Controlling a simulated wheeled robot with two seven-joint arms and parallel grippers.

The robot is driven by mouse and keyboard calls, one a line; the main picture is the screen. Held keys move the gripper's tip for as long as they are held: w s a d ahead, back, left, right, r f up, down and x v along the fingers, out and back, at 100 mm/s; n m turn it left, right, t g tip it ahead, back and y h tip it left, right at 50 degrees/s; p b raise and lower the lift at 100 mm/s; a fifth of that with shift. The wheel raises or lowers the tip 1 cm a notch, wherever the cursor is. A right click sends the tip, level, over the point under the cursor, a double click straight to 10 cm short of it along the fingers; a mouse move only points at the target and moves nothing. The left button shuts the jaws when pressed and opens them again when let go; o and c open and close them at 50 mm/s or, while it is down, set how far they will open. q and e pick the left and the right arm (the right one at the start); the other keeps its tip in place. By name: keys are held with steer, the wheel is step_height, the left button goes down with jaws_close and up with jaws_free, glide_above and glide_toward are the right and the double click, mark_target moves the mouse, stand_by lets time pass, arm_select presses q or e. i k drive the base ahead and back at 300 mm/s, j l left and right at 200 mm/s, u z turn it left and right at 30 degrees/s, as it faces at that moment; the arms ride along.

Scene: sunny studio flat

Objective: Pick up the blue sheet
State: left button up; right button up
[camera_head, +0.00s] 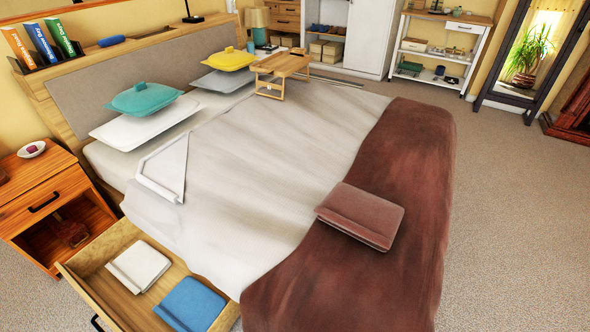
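The blue sheet (190,305) is a folded, flat bundle. It lies in the open drawer (100,258) under the near side of the bed, at the bottom of the picture. A folded white sheet (139,266) lies beside it in the same drawer, further back and to the left. The blue sheet's top face is in plain view, and nothing lies on it. Neither of my grippers shows in the head view.
The bed (270,140) fills the middle, with a brown blanket (400,150) and a folded brown cloth (360,215) on it. A wooden nightstand (40,190) stands left of the drawer. A small wooden tray table (283,65) stands on the bed. Carpet (520,230) is clear at right.

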mark_target(191, 306)
steer(key=u, duration=1.4)
steer(key=j+z, duration=0.15)
steer(key=j, duration=0.5)
steer(key=k+j+z, duration=0.2)
steer(key=j, duration=0.4)
steer(key=i+j+z, duration=0.1)
steer(key=j, duration=0.2)
steer(key=i+j+z, duration=0.25)
steer(key=j, duration=0.35)
steer(key=i+j+z, duration=0.15)
steer(key=j, duration=0.2)
steer(key=i+j+z, duration=0.1)
steer(key=j, duration=0.25)
steer(key=i+j+z, duration=0.15)
steer(key=i, duration=0.15)
steer(key=i+j+z, duration=0.15)
steer(key=i, duration=0.2)
